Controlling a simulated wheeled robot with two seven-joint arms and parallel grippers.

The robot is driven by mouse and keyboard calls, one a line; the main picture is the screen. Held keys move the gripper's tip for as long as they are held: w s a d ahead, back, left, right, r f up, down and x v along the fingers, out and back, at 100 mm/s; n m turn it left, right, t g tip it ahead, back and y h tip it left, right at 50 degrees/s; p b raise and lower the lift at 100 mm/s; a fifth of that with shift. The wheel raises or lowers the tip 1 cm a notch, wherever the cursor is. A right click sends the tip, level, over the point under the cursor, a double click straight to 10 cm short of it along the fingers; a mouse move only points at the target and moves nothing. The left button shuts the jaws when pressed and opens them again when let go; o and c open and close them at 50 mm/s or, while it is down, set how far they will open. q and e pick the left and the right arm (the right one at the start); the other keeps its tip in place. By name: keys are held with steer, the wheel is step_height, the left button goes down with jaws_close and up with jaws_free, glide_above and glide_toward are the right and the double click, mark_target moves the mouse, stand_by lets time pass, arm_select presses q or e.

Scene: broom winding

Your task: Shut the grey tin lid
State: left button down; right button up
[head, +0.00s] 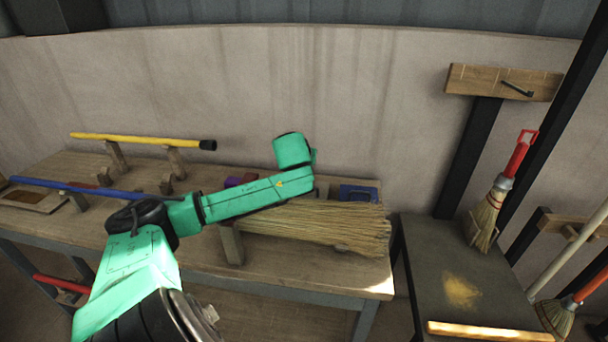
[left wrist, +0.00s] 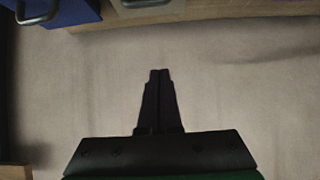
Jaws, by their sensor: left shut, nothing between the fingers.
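I cannot make out the grey tin or its lid for certain in either view. In the left wrist view a small grey piece (left wrist: 138,3) shows at the top edge on a wooden surface, cut off by the frame; I cannot tell if it belongs to the tin. My left gripper (left wrist: 159,73) is shut and empty in the left wrist view, with the pale wall behind its fingertips. In the head view its fingers are hidden behind my green left arm, above the back of the bench. My right gripper is not in view.
The wooden bench (head: 215,258) holds a bundle of broom straw (head: 325,224), a blue box (head: 359,194), a purple box (head: 234,182), a yellow pole (head: 135,138) and a blue pole (head: 70,186). A dark stand (head: 465,275) and brooms are at right.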

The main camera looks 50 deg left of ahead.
arm_select(q)
steer(key=s+d+f+b, duration=0.4)
steer(key=s+f, duration=0.1)
steer(key=f, duration=0.1)
steer(key=shift+s+d+f+b, duration=0.15)
steer(key=shift+s+d+b, duration=0.05)
steer(key=shift+s+b, duration=0.1)
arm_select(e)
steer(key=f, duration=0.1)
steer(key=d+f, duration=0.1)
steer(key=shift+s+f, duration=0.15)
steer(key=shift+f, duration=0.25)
